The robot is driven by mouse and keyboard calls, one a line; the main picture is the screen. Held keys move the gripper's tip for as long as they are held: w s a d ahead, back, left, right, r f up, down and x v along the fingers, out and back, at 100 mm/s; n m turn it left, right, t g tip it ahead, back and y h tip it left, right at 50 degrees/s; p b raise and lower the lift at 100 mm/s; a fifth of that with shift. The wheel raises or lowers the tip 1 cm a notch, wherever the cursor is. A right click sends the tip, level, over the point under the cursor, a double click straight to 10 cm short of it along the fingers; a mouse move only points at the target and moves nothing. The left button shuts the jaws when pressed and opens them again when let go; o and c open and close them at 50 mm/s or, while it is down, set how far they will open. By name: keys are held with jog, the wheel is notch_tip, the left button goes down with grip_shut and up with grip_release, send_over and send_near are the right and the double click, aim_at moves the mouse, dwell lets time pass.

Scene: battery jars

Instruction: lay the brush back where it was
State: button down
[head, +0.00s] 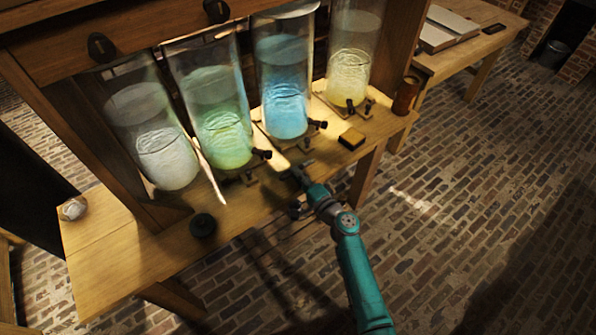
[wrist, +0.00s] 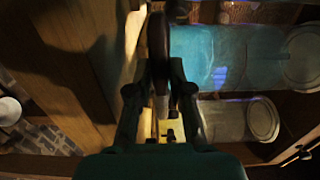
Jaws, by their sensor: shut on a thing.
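My gripper (head: 293,174) is low over the front of the wooden bench, in front of the jars with green and blue liquid. In the wrist view my gripper (wrist: 159,100) is shut on a dark, long, rounded thing with a pale band, which looks like the brush (wrist: 158,50). In the head view the brush is hard to make out against the gripper, and I cannot tell whether it touches the bench.
Several tall glass jars stand in a row: white (head: 167,158), green (head: 222,138), blue (head: 284,108) and yellow (head: 354,75). Small taps stick out in front. A yellow block (head: 351,138), brown canister (head: 405,95) and black round thing (head: 203,225) sit on the bench (head: 120,255). Its left front is clear.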

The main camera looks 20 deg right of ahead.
jog(key=shift+f, duration=0.3)
jog(key=c, duration=1)
grip_release()
jog(key=shift+s, duration=0.1)
jog(key=v, duration=1.2)
jog(key=shift+r, duration=0.1)
